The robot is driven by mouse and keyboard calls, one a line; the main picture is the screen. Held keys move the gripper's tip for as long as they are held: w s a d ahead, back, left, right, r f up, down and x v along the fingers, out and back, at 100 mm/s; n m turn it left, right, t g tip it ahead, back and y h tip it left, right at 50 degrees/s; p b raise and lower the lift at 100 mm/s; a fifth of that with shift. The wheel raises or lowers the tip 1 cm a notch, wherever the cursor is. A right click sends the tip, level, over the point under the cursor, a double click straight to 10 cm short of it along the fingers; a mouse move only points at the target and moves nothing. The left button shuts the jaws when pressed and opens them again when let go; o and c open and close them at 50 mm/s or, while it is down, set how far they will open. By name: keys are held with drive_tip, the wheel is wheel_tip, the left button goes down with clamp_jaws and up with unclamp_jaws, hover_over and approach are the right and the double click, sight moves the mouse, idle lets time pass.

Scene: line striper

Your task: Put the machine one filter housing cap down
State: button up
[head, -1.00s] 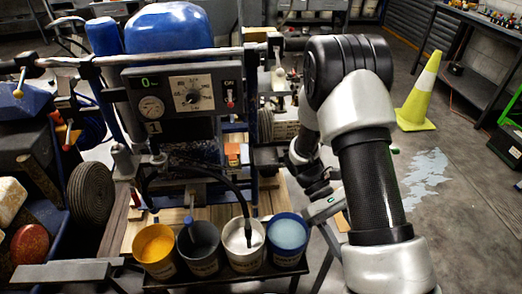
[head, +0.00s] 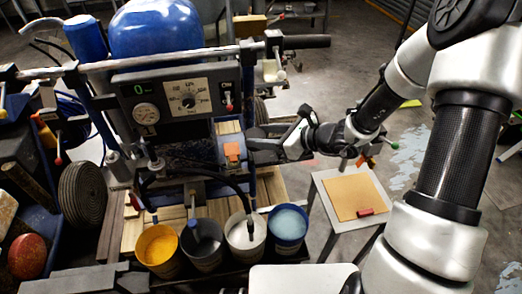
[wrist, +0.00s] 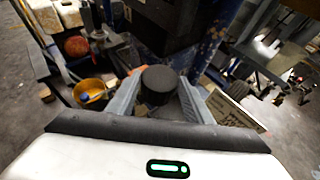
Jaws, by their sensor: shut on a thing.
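My gripper (head: 262,145) reaches in from the right, beside the right side of machine one, the blue striper with the "1" on its control panel (head: 184,98). In the wrist view my gripper (wrist: 160,98) is shut on a black round cap (wrist: 159,85), which sits between the two grey fingers. The cap is hard to make out in the head view against the dark parts. The filter housing itself I cannot pick out.
Paint buckets stand in a row in front of the machine, including a yellow one (head: 158,248) and a blue one (head: 287,226). A small table (head: 322,187) at right bears a tan board (head: 353,197) and a small red item (head: 373,212). The board is otherwise bare.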

drive_tip(key=w+d+r+m+t+h, duration=0.1)
drive_tip(key=w+d+m+t+h, duration=0.1)
drive_tip(key=w, duration=0.2)
drive_tip(key=s+d+r+m+t+h+p, duration=0.1)
drive_tip(key=d+r+p, duration=0.4)
drive_tip(key=r, duration=0.6)
drive_tip(key=s+d+r+m+t+h+p, duration=0.2)
drive_tip(key=s+d+r+m+h+p, duration=0.1)
drive_tip(key=r, duration=0.8)
drive_tip(key=d+m+h+p, duration=0.1)
drive_tip(key=d+m+p, duration=0.1)
drive_tip(key=d+p, duration=0.1)
drive_tip(key=shift+s, duration=0.15)
drive_tip(key=shift+d, duration=0.15)
